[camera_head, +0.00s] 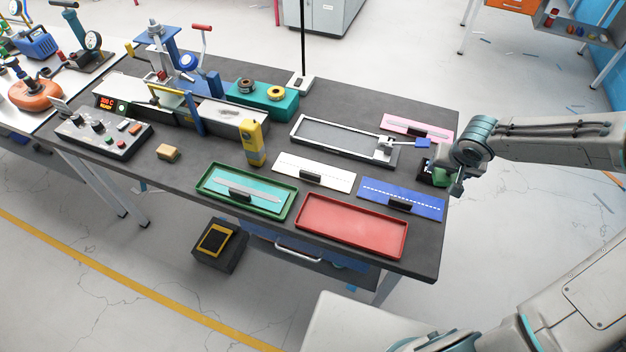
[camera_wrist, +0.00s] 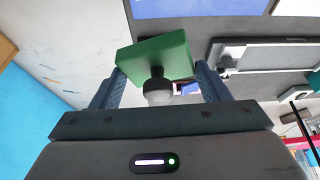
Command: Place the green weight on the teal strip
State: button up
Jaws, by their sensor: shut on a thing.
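The green weight (camera_wrist: 152,58) is a flat green block with a dark stem and a rounded grey knob. In the wrist view my gripper (camera_wrist: 158,72) has one finger on each side and is shut on it. In the head view my gripper (camera_head: 438,183) is at the table's right edge, and the weight (camera_head: 441,180) is mostly hidden by it. The teal strip (camera_head: 263,187) lies in a green-rimmed tray (camera_head: 287,206) near the table's front, well left of my gripper. A black handle-like piece and a pale bar rest on the strip.
A red tray (camera_head: 350,225), a blue strip (camera_head: 400,195) and a white strip (camera_head: 312,172) lie between my gripper and the teal strip. A grey frame (camera_head: 345,140) and pink strip (camera_head: 415,128) lie behind. A yellow upright device (camera_head: 252,142) stands behind the green tray.

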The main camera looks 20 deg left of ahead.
aim_at(273, 196)
jog(key=k, duration=0.25)
jog(key=z, duration=1.9)
jog(key=k, duration=1.3)
jog(key=u, duration=1.95)
jog(key=i, duration=1)
